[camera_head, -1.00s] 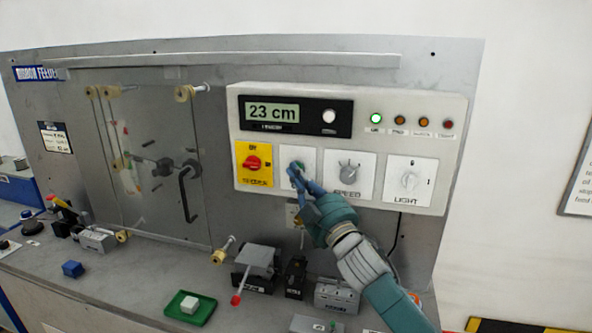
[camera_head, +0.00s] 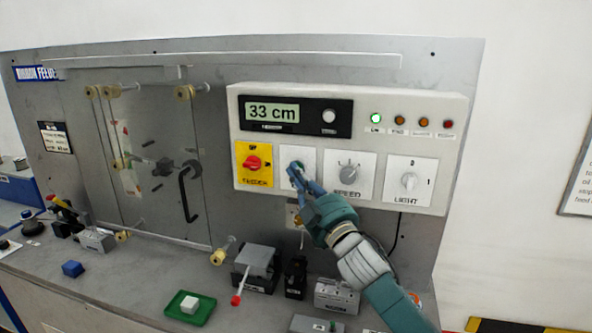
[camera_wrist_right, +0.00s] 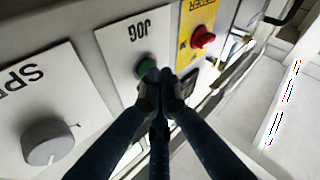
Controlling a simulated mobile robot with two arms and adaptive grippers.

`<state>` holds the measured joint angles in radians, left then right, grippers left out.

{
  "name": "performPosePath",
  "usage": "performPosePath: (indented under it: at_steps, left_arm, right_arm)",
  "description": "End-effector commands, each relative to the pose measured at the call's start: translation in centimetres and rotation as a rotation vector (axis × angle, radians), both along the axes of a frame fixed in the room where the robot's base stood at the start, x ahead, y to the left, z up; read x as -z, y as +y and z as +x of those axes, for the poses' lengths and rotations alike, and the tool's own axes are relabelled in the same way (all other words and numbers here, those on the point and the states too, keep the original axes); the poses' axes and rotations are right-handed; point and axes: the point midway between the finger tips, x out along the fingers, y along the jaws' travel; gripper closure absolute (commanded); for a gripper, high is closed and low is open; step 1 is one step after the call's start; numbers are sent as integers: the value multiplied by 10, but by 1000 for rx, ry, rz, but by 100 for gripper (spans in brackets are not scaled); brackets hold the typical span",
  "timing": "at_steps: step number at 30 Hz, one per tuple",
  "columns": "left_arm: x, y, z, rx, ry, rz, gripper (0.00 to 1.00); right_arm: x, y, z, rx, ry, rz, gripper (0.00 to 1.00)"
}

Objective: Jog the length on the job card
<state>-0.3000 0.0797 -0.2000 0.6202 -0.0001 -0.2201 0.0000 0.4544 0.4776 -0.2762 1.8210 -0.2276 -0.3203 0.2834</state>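The length display (camera_head: 272,113) reads 33 cm on the white control box (camera_head: 415,130). The green JOG button (camera_wrist_right: 147,66) sits on a white plate, partly covered by my fingertips in the right wrist view. My right gripper (camera_head: 299,174) is at the JOG plate with its fingers drawn together, holding nothing. Its fingertips (camera_wrist_right: 156,78) are at the button's lower edge; I cannot tell how far the button is pressed. A small card (camera_head: 55,137) is on the panel at the left, its text too small to read. My left gripper is not in view.
Beside JOG are the red knob on yellow (camera_head: 253,163), the SPEED knob (camera_head: 348,172) and the LIGHT switch (camera_head: 409,181). A green lamp (camera_head: 376,118) is lit. Below stand a grey block with a red-tipped lever (camera_head: 258,261) and a green tray (camera_head: 190,308).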

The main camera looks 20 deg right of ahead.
Motion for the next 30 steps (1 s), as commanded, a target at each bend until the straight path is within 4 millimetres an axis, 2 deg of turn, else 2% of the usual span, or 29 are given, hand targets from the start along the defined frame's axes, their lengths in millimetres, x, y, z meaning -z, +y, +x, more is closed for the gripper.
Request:
performPosePath:
  at_steps: [17,30]
  left_arm:
    - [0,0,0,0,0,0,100]
    - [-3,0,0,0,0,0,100]
  right_arm:
    - [0,0,-1,2,0,0,100]
    - [0,9,-15,1,0,0,100]
